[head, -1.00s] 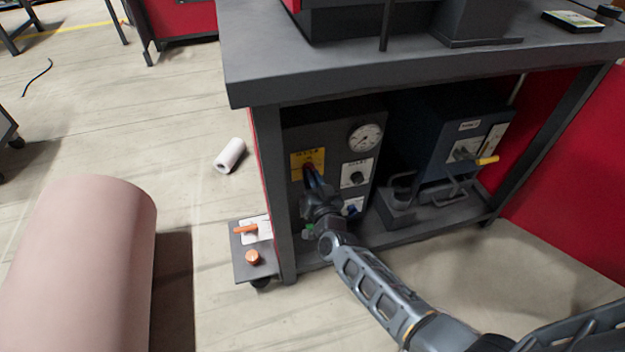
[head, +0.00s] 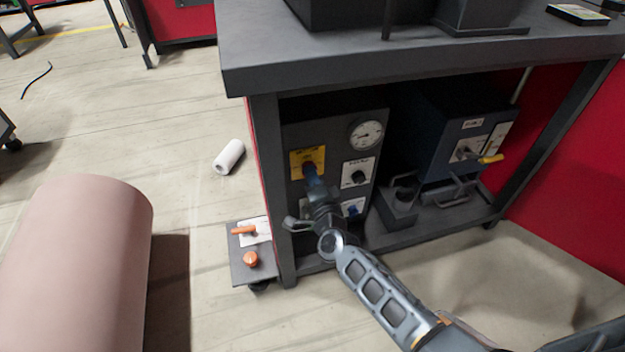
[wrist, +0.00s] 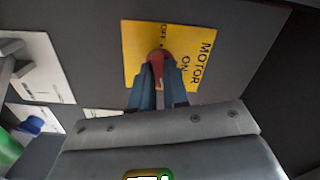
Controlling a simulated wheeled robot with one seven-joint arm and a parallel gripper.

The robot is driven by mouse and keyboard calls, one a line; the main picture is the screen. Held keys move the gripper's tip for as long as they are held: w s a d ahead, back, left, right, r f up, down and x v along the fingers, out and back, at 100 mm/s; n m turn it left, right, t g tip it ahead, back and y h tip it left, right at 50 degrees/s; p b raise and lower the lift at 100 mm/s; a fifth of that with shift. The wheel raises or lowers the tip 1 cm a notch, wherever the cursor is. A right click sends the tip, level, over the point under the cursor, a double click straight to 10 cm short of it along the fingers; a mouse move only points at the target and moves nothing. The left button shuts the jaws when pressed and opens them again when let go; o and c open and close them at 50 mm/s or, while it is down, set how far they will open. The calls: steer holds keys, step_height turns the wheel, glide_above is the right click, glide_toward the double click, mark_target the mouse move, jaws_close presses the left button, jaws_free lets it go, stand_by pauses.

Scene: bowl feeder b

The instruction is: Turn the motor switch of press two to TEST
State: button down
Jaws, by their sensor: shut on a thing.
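A yellow plate (head: 295,158) sits on the front of a dark control box (head: 330,130) under the bench. In the wrist view this yellow plate (wrist: 205,38) reads MOTOR, with OFF and ON marks; no TEST mark is readable. My gripper (head: 311,172) is shut on the red motor switch (wrist: 158,56) in front of the plate. In the wrist view my gripper's blue fingers (wrist: 158,82) stand on both sides of the switch. They hide much of it, so I cannot tell which mark it points to. I cannot read a press number on this box.
A round gauge (head: 366,134), a black knob (head: 358,178) and a blue knob (head: 353,210) are on the same box. A table leg (head: 270,190) is close left of my gripper.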

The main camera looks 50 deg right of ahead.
steer(key=shift+f+m+b, duration=0.1)
steer(key=shift+m+b, duration=0.4)
steer(key=shift+m, duration=1)
steer(key=c, duration=1.1)
jaws_free()
steer(key=shift+p+v, duration=1)
steer(key=shift+v, duration=2.95)
